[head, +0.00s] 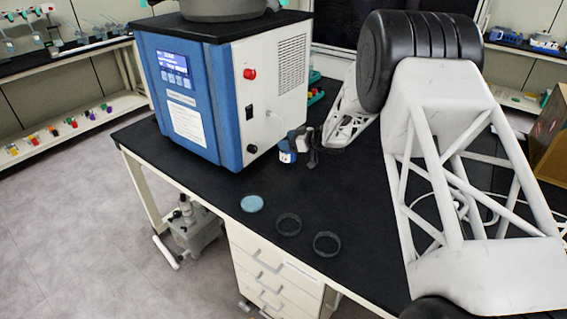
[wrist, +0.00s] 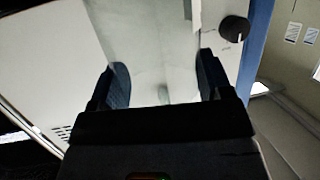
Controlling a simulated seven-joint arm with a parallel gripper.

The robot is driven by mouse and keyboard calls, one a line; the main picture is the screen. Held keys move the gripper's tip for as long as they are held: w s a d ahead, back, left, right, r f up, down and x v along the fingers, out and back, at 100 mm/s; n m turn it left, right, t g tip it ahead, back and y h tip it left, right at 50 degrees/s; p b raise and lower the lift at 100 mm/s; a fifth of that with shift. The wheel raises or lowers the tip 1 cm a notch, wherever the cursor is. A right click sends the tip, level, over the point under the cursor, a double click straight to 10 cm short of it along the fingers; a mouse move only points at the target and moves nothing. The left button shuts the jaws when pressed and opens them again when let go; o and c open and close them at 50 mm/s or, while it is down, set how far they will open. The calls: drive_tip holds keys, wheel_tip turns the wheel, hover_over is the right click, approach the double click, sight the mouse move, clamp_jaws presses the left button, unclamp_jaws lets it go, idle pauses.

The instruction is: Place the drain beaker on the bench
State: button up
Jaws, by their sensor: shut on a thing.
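My gripper (head: 287,151) is beside the right side of the blue and white freeze dryer (head: 205,95), low over the black bench (head: 210,185). It is shut on a pale, see-through thing that I take to be the drain beaker (wrist: 163,75). In the wrist view, the two dark fingers of the gripper (wrist: 163,88) stand on either side of it, and its outline is faint against the pale dryer wall. In the head view the beaker is small and mostly hidden by the fingers. I cannot tell whether it touches the bench.
A light blue disc (head: 252,203) and two dark rings (head: 289,224) (head: 327,244) lie on the bench's front part. The dryer has a red button (head: 249,74) and a black knob (head: 252,148) on its side. Bare bench top lies between the dryer and the disc.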

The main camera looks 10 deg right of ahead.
sight(284, 128)
drive_tip(key=shift+m+t+h, duration=0.7)
drive_tip(key=shift+m+t, duration=0.1)
drive_tip(key=r, duration=0.1)
drive_tip(key=w+a+r, duration=0.1)
drive_tip(key=r, duration=0.2)
drive_tip(key=shift+w+a+r, duration=0.2)
drive_tip(key=shift+a+r, duration=0.15)
drive_tip(key=shift+r, duration=0.7)
drive_tip(key=shift+f, duration=1.95)
drive_tip(key=shift+f, duration=2)
drive_tip(key=shift+f, duration=0.2)
